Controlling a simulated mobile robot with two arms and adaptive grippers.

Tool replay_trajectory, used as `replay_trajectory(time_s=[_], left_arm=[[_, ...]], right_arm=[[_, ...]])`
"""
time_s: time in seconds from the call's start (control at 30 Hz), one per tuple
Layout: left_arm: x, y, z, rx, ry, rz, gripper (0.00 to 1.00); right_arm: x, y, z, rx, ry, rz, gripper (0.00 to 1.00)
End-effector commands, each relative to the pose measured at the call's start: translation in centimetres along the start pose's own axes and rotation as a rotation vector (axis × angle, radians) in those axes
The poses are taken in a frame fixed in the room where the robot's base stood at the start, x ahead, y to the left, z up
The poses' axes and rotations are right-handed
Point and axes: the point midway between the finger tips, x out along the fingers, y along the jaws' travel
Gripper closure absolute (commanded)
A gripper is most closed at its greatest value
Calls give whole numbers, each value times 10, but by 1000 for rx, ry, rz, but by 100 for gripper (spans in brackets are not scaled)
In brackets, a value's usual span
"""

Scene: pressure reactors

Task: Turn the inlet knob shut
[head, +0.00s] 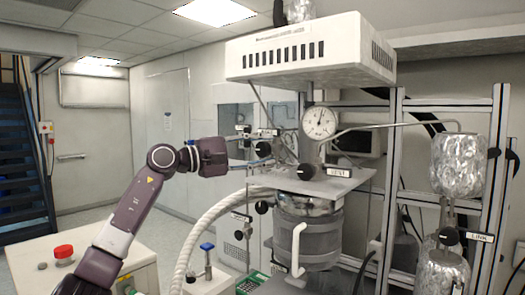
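No inlet label is readable, as the small labels near the fingers are too small. Another black knob (306,171) sits beside the VENT label (339,171), right of the gripper. A further black knob (262,207) is lower down. My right gripper is not in view.
The reactor vessel (309,238) with a white handle hangs under a metal plate (318,180). A white housing (310,50) overhangs the gauge. A pale hose (200,235) curves below my arm. Foil-wrapped cylinders (459,165) and a LINK knob (448,236) are at right.

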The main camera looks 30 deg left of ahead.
Motion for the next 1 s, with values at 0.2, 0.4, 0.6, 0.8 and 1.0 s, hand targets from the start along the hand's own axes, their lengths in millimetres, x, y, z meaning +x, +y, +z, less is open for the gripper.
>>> replay_trajectory(time_s=[0.2, 0.4, 0.6, 0.8, 1.0], left_arm=[[0, 0, 0, -1, 0, 1, 51], [-3, 0, 0, -2, 1, 1, 51], [-30, -1, -1, 1, 4, -1, 51], [-72, -3, -2, -2, 5, -4, 51], [-100, -3, -2, -3, 3, -4, 51]], right_arm=[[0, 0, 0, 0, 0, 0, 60], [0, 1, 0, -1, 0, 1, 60], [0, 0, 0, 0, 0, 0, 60], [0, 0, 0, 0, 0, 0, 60], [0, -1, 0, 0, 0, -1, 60]])
